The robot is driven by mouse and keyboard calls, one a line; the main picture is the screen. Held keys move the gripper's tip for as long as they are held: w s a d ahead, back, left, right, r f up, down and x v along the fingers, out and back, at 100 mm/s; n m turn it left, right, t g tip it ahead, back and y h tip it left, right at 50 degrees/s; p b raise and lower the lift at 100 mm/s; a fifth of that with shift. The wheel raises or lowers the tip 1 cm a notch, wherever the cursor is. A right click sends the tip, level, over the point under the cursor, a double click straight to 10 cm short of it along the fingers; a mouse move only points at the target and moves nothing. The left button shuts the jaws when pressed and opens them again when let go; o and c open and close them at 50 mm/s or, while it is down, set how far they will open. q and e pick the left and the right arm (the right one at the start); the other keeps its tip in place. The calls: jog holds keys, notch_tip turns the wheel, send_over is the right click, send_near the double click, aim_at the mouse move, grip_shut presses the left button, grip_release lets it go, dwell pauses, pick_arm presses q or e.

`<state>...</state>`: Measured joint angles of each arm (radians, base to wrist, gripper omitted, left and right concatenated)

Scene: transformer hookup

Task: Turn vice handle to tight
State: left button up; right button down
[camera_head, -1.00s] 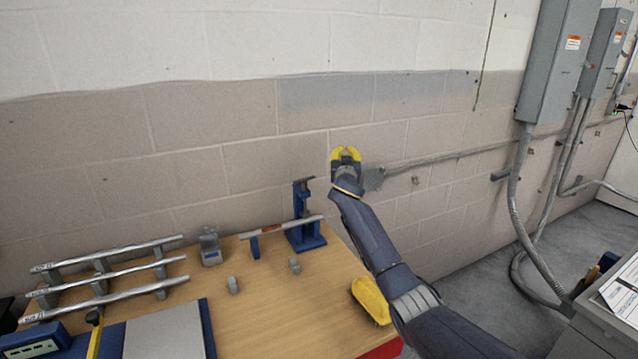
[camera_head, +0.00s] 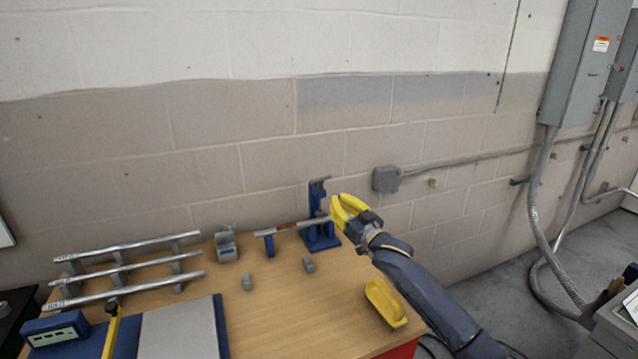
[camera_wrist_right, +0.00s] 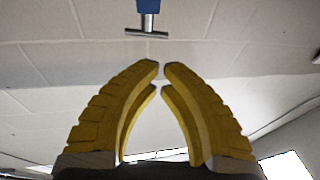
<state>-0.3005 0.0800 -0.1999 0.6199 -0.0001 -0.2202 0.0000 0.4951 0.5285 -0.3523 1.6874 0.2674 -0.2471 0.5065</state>
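The blue vice (camera_head: 320,232) stands upright at the back right of the wooden workbench, by the wall. A grey bar lies across its top (camera_head: 319,180). In the right wrist view a grey T-shaped handle (camera_wrist_right: 147,32) on a blue part shows beyond my fingertips, apart from them. My right gripper (camera_head: 334,211) has yellow fingers and is just right of the vice in the head view, partly overlapping it. In the wrist view its fingertips (camera_wrist_right: 161,68) nearly meet, with nothing between them. Contact with the vice cannot be told. My left gripper is out of view.
A grey rod with a red mark (camera_head: 290,228) reaches the vice from the left. A grey block (camera_head: 226,244) and two small grey pieces sit nearby. A yellow tray (camera_head: 386,303) is at the bench's right edge. Metal pipes (camera_head: 130,270) lie on a rack at left.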

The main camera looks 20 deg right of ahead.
aim_at(320, 183)
jog(key=x, duration=1.1)
jog(key=shift+w+a+m+t+h, duration=0.15)
jog(key=shift+m+h, duration=0.35)
jog(key=shift+h, duration=0.35)
jog(key=shift+w+a+m+t+h, duration=0.1)
jog(key=shift+m+h, duration=0.4)
jog(key=shift+h, duration=0.4)
jog(key=shift+w+a+m+t+h, duration=0.15)
jog(key=shift+m+h, duration=0.35)
jog(key=shift+h, duration=0.35)
jog(key=shift+w+a, duration=0.25)
jog(key=shift+w, duration=0.05)
dwell(3.1)
jog(key=shift+s+f, duration=0.1)
